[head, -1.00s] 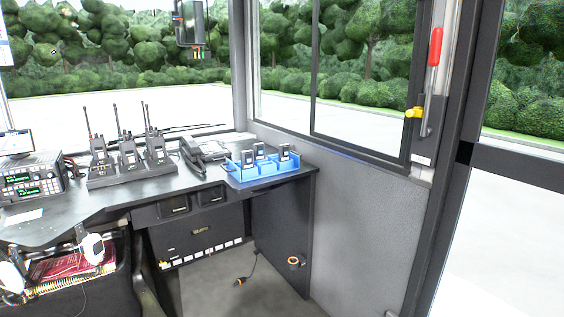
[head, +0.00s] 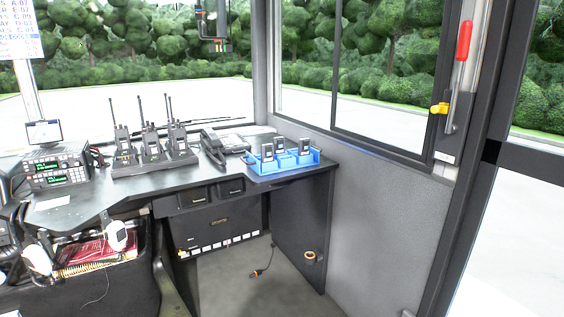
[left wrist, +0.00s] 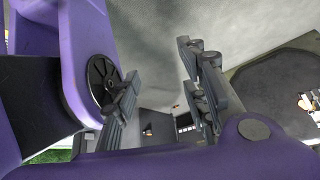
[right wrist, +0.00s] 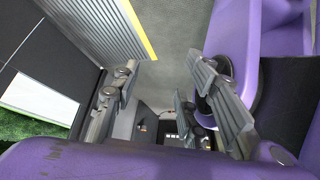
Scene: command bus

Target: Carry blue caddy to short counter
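The blue caddy (head: 288,164) stands upright at the right end of the dark counter (head: 262,181) in the head view. Three small dark devices stand in it. I cannot tell which part of the counter is the short counter. Neither gripper shows in the head view, and both are away from the caddy. My left gripper (left wrist: 162,86) is open and empty in the left wrist view. My right gripper (right wrist: 160,92) is open and empty in the right wrist view. The caddy shows in neither wrist view.
Several handheld radios in a charger (head: 152,160), a desk phone (head: 213,148) and a radio set (head: 60,168) stand left of the caddy. A black bin (head: 110,275) is at the lower left. A plug on a cable (head: 256,273) lies on the floor, which is otherwise clear below the counter.

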